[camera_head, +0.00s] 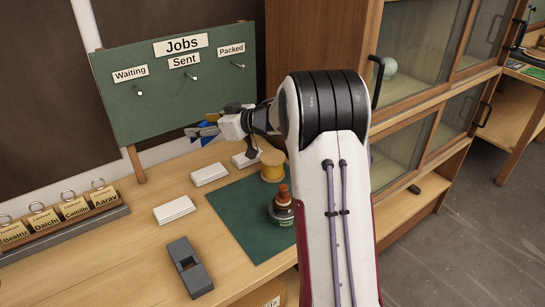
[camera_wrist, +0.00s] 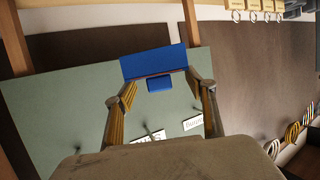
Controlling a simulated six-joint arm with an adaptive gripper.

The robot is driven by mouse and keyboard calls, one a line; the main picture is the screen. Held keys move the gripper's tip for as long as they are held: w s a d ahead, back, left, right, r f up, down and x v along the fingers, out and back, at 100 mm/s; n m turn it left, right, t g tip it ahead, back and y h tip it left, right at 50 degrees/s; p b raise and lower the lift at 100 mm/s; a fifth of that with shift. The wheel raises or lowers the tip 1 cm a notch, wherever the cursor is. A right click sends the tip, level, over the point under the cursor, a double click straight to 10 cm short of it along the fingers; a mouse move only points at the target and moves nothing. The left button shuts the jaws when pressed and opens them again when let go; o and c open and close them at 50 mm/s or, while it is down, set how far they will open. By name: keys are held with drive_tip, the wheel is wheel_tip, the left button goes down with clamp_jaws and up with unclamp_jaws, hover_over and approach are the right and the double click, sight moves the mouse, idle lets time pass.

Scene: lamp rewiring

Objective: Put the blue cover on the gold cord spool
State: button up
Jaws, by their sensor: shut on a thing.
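The blue cover (camera_wrist: 153,64) is held between the two fingers of my gripper (camera_wrist: 160,94) in the wrist view. In the head view, my gripper (camera_head: 204,132) is raised in front of the green board, and a little of the blue cover (camera_head: 208,125) shows at its fingers. The gold cord spool (camera_head: 271,173) stands on the green mat, below and to the right of my gripper. The right side of the spool is hidden by my arm. The cover and the spool are well apart.
A dark bottle with a red-brown top (camera_head: 281,210) stands on the green mat (camera_head: 240,215). White boxes (camera_head: 174,210) and a grey tool (camera_head: 190,268) lie on the bench. The green Jobs board (camera_head: 135,85) stands behind my gripper. A rack of name tags (camera_head: 65,232) is at left.

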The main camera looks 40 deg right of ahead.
drive_tip(key=s+d+m+h, duration=0.2)
drive_tip(key=s+d+h, duration=0.1)
drive_tip(key=d, duration=0.6)
drive_tip(key=s+d+m+t+h, duration=0.1)
drive_tip(key=s+d+m+h, duration=0.2)
drive_tip(key=d, duration=0.7)
drive_tip(key=shift+s, duration=0.65)
hover_over(273, 156)
drive_tip(key=shift+f, duration=3.1)
drive_tip(key=shift+f, duration=1.85)
drive_tip(key=shift+f, duration=0.15)
